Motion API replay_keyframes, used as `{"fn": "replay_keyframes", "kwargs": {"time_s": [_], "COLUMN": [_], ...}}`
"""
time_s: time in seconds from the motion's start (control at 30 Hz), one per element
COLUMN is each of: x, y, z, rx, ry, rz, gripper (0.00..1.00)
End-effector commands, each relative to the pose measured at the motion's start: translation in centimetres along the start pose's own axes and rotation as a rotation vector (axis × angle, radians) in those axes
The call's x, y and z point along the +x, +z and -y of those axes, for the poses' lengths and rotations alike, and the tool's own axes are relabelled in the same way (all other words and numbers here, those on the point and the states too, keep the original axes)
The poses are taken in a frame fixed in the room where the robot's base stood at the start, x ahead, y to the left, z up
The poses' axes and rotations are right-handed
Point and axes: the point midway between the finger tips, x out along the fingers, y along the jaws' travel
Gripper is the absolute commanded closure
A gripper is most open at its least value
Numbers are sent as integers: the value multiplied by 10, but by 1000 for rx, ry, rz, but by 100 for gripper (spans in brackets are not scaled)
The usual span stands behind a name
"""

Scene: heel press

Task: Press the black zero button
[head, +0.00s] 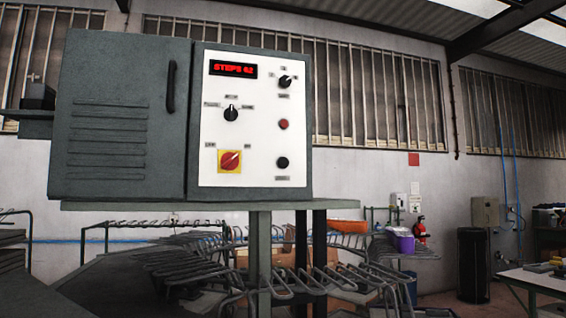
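The control panel (210,180) is a white plate on the right half of a grey-green cabinet. A black round button (283,162) sits at its lower right, above a small label too small to read. A red button (284,124) sits above it. A black selector knob (285,81) is at the upper right and another black knob (231,113) is at the middle left. A red rotary switch on a yellow plate (230,161) is at the lower left. The red display (233,69) reads "STEPS 62" or similar. My gripper is not in view.
The louvred cabinet door (115,120) with a black handle (171,87) is left of the panel. The cabinet stands on a post (260,255) above metal racks (330,280). A dark bin (473,265) and a table (535,281) stand at the right. The space before the panel looks clear.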

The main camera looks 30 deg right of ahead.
Motion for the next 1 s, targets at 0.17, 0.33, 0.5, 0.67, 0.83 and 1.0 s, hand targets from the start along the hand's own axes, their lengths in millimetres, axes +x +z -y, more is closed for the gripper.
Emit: {"fn": "replay_keyframes", "kwargs": {"time_s": [0.17,0.33,0.5,0.67,0.83,1.0], "x": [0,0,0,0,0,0], "y": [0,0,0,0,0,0], "z": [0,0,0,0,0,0], "rx": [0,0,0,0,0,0], "ry": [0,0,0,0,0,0], "rz": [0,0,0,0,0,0], "gripper": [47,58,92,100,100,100]}}
